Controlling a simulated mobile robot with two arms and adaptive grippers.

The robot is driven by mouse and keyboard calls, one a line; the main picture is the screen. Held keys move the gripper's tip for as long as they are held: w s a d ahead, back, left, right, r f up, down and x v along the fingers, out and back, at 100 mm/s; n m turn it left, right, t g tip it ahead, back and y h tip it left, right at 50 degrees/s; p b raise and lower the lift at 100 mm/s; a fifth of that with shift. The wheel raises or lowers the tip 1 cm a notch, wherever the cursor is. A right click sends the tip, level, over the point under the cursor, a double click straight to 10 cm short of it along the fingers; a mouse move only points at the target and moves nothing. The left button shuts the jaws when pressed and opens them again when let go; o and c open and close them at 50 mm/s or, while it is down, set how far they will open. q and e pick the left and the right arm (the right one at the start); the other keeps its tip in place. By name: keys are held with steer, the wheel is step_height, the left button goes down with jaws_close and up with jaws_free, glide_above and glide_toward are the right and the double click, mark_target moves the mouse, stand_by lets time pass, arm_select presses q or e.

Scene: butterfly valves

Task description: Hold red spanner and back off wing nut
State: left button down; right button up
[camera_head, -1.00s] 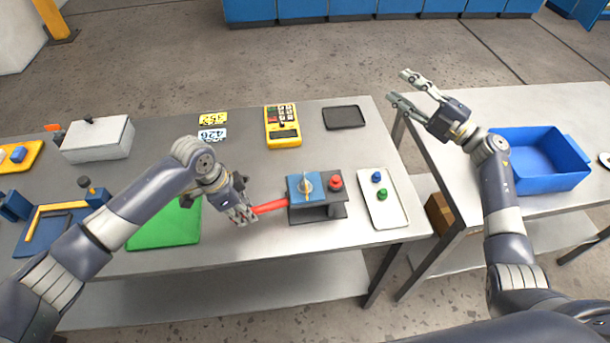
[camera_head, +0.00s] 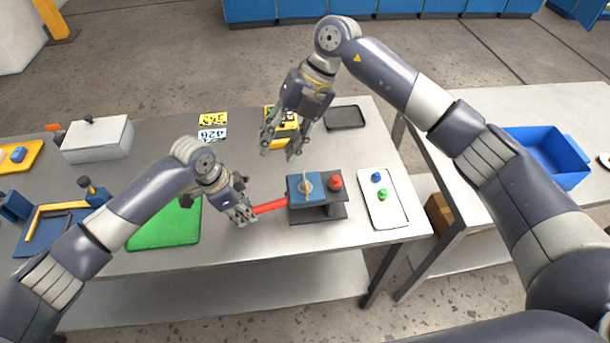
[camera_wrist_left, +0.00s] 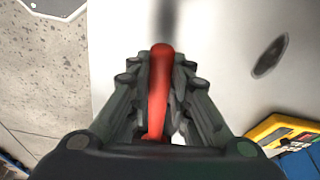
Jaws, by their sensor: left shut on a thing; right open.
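The red spanner (camera_head: 270,206) reaches from the left side of the dark fixture (camera_head: 320,211) toward my left gripper. My left gripper (camera_head: 246,217) is shut on its free end. The left wrist view shows the red spanner (camera_wrist_left: 157,90) between the fingers. The wing nut (camera_head: 306,186) sits on top of the blue block (camera_head: 296,195) on the fixture. A red knob (camera_head: 336,182) stands beside it. My right gripper (camera_head: 279,148) is open and empty, above and behind the fixture, in front of the yellow meter.
A white tray (camera_head: 384,211) with a blue and a green knob lies right of the fixture. The yellow meter (camera_head: 285,133) is partly hidden by my right gripper. A green mat (camera_head: 165,226) lies at left. A black tray (camera_head: 344,117) lies behind. A blue bin (camera_head: 552,154) stands on the right table.

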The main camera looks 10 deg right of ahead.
mark_target(305, 181)
steer(key=d+f+t+h, duration=0.1)
steer(key=d+h, duration=0.4)
steer(key=h, duration=0.1)
step_height(305, 181, down, 12)
steer(key=shift+w+d, duration=0.1)
stand_by(0.4)
